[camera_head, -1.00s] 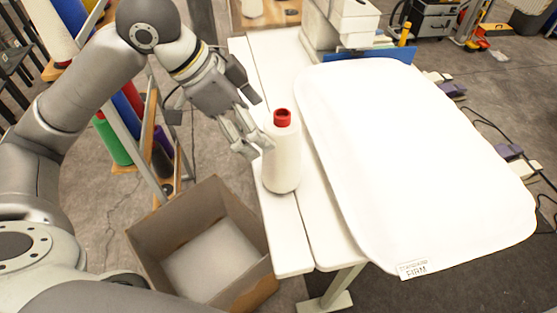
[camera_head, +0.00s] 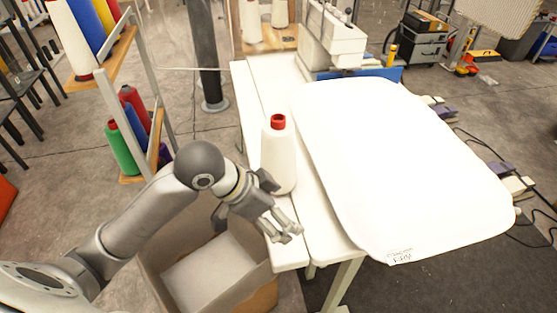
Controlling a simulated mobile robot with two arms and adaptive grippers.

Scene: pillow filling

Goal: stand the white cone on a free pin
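The white cone (camera_head: 278,160), with a red top, stands upright on the white table (camera_head: 262,90), left of the large white pillow. My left gripper (camera_head: 290,233) is in front of the cone, over the table's front left part. It is apart from the cone's upper body; its fingers point right and hold nothing that I can see. The gap between its fingertips is too small in view to tell open from shut. A rack (camera_head: 112,110) on the left carries coloured cones. I cannot make out a free pin clearly. My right gripper is out of view.
The white pillow (camera_head: 400,160) covers most of the table. A cardboard box (camera_head: 250,295) stands on the floor below my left arm. A white machine (camera_head: 335,40) and more white cones (camera_head: 280,14) are at the back. A dark post (camera_head: 208,50) stands beside the rack.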

